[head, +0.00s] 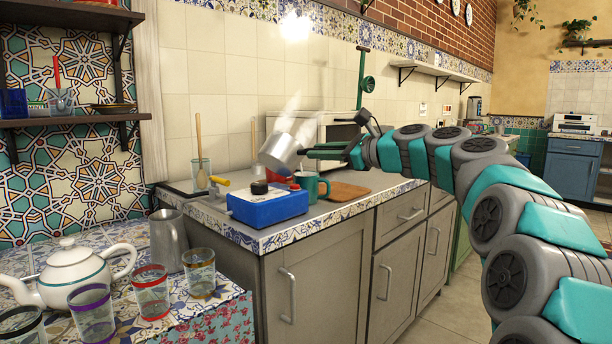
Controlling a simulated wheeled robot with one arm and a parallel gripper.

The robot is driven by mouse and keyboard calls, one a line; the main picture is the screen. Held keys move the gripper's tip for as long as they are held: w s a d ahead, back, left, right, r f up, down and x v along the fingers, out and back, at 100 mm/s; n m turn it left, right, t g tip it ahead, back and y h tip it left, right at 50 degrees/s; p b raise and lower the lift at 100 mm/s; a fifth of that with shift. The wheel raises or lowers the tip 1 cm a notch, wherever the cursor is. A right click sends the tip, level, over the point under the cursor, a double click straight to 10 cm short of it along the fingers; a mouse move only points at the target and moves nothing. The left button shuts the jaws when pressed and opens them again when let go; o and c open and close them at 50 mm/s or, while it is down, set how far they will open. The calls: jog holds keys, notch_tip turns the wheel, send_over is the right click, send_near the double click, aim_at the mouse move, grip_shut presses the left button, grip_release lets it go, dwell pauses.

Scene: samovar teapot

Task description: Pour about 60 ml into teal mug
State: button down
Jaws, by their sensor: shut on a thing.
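A teal mug (321,193) stands upright on the counter, just right of a blue stove. My gripper (318,152) is shut on a small silver pot (282,155) and holds it in the air. The pot is tilted and sits above the stove, up and left of the mug. Pale steam rises above the pot. The pot's inside and the mug's contents are hidden, and I cannot make out any stream of liquid. The grip point is small and partly hidden.
A wooden board (347,191) lies right of the mug. A white microwave (338,133) stands behind. A tiled table at lower left holds a white teapot (75,276), metal jug (168,241) and several glasses.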

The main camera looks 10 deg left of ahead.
aim_at(304, 151)
jog(key=shift+w+d+f+m, duration=0.3)
jog(key=shift+w+m, duration=0.05)
jog(key=shift+m, duration=0.45)
dwell(0.7)
jog(key=shift+w+r+m+p, duration=0.1)
jog(key=shift+w+m+p, duration=0.05)
jog(key=shift+m+p, duration=0.15)
jog(key=shift+f+b, duration=0.25)
jog(key=shift+b, duration=0.05)
jog(key=shift+s+a+r+n+t+h+b, duration=0.15)
jog(key=shift+s+a+r+n+b, duration=0.15)
jog(key=shift+s+a+n+b, duration=0.75)
jog(key=shift+s+a+r+n+t+h+b, duration=0.1)
jog(key=shift+s+a+r+n+t+b, duration=0.15)
jog(key=shift+s+n+b, duration=0.85)
jog(key=shift+s+a+r+n+t+h+b, duration=0.25)
jog(key=shift+s+a+n, duration=0.35)
jog(key=shift+n, duration=1.15)
jog(key=shift+w, duration=0.1)
jog(key=shift+a, duration=0.1)
